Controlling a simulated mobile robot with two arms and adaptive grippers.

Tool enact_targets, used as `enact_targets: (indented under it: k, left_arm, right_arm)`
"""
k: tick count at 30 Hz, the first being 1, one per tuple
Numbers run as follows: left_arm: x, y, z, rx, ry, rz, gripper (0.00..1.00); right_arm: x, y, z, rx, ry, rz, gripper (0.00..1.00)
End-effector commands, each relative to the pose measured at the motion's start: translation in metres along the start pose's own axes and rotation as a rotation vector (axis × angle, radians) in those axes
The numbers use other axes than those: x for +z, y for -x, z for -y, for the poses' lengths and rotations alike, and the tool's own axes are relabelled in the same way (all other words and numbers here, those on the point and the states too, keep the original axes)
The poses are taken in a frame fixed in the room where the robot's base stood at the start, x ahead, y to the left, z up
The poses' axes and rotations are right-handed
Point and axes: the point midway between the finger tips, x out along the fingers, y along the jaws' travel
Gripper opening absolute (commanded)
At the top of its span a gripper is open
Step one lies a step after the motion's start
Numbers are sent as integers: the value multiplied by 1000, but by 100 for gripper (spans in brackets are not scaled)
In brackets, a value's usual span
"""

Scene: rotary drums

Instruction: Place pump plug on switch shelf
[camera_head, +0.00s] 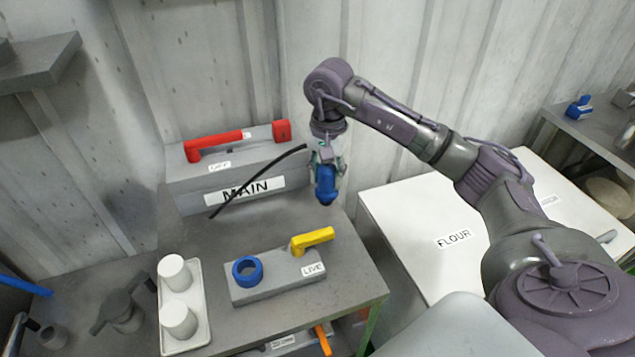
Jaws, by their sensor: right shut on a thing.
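The blue pump plug (326,185) hangs from my right gripper (325,162), which is shut on it. A black cable runs from near the gripper down to the left, past the MAIN label. The plug is held in the air above the right side of the grey switch shelf (352,262), apart from its surface. On the shelf stands a grey box with a blue ring socket (247,270), a yellow lever (312,240) and a LIVE label. Behind it is the grey MAIN switch box (235,170) with a red handle (236,137). My left gripper is not in view.
A white tray (203,330) with two white cups (175,273) stands at the shelf's left front. A white FLOUR box (405,225) is to the right. A side table (600,130) at far right holds a blue object (579,107). Bare shelf lies right of the LIVE box.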

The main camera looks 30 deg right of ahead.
Motion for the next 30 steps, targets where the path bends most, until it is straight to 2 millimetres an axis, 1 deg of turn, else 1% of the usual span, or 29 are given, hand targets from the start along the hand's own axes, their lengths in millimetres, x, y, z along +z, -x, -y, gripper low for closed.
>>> enact_targets:
  k: [1,3,7,10,13,17,25,29,30]
  left_arm:
    - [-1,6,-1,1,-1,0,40]
    - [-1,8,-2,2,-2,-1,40]
    - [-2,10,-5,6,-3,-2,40]
    - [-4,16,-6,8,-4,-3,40]
    - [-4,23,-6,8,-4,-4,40]
    - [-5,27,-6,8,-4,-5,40]
    - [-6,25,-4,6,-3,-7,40]
    - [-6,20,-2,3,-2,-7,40]
    - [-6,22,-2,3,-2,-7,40]
  right_arm:
    - [-2,-3,9,2,0,4,4]
    - [-5,-9,18,0,0,3,4]
    - [-9,-16,26,1,-1,1,4]
    - [-8,-26,26,4,0,2,4]
    - [-8,-42,25,5,-1,3,4]
    - [-8,-55,26,2,0,1,4]
    - [-9,-58,26,0,0,-1,4]
    - [-9,-62,26,1,0,-2,4]
    - [-9,-60,26,1,0,-1,49]
